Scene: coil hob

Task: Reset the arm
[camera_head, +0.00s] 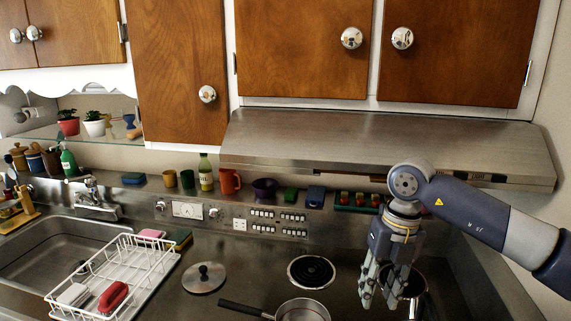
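My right arm comes in from the right edge. Its gripper (380,298) points down over the right part of the hob, with a gap between its fingers and nothing seen between them. The gripper hangs in front of a metal pot (413,284) and partly hides it. I cannot tell whether it touches the pot. My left gripper is not in view.
A pan (302,310) with a dark handle stands at the front of the hob, near a bare coil burner (312,271) and a lid (204,278). A white dish rack (128,262) stands left, beside the sink (62,250). A range hood (390,145) hangs above.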

